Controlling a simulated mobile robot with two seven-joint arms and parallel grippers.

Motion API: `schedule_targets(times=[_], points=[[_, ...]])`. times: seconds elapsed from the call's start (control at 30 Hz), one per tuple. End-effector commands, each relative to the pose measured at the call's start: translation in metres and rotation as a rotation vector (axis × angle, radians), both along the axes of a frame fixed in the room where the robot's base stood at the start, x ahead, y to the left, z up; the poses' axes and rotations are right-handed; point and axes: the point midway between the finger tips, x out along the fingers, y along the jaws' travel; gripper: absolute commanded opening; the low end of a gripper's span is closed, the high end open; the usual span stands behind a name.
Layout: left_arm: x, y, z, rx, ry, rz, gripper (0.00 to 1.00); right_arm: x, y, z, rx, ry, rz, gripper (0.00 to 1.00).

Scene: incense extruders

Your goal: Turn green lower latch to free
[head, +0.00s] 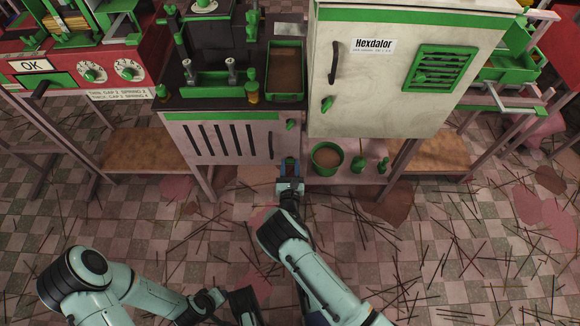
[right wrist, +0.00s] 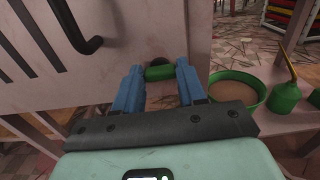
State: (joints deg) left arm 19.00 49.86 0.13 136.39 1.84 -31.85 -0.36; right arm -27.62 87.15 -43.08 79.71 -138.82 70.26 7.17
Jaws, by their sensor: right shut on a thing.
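The green lower latch (head: 291,160) is at the lower right edge of the slatted pinkish-white door (head: 228,139). My right gripper (head: 290,165) has its blue fingers on either side of the latch and is shut on it. In the right wrist view the latch shows as a green block (right wrist: 159,73) between the two fingertips (right wrist: 158,80). The fingers hide its sides, so its exact angle is unclear. A green upper latch (head: 292,125) sits higher on the same door's edge. My left gripper (head: 245,304) is low in the head view, away from the door; its jaws are unclear.
A dark door handle (right wrist: 75,28) is left of my right gripper. A green bowl of brown powder (head: 327,157) and small green bottles (head: 358,164) stand on the low shelf to the right. The white Hexdalor cabinet (head: 390,75) stands above. Thin sticks litter the tiled floor.

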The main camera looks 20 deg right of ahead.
Motion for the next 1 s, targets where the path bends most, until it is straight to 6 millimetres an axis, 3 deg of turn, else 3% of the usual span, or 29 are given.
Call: schedule_targets(times=[0.37, 1.0], points=[[-0.004, 0.000, -0.004, -0.001, 0.013, 0.001, 0.43, -0.001, 0.001, -0.002, -0.210, 0.064, 0.003, 0.10], [-0.011, 0.002, -0.010, -0.002, 0.037, 0.003, 0.43, -0.001, 0.002, -0.003, -0.781, 0.228, 0.002, 0.10]])
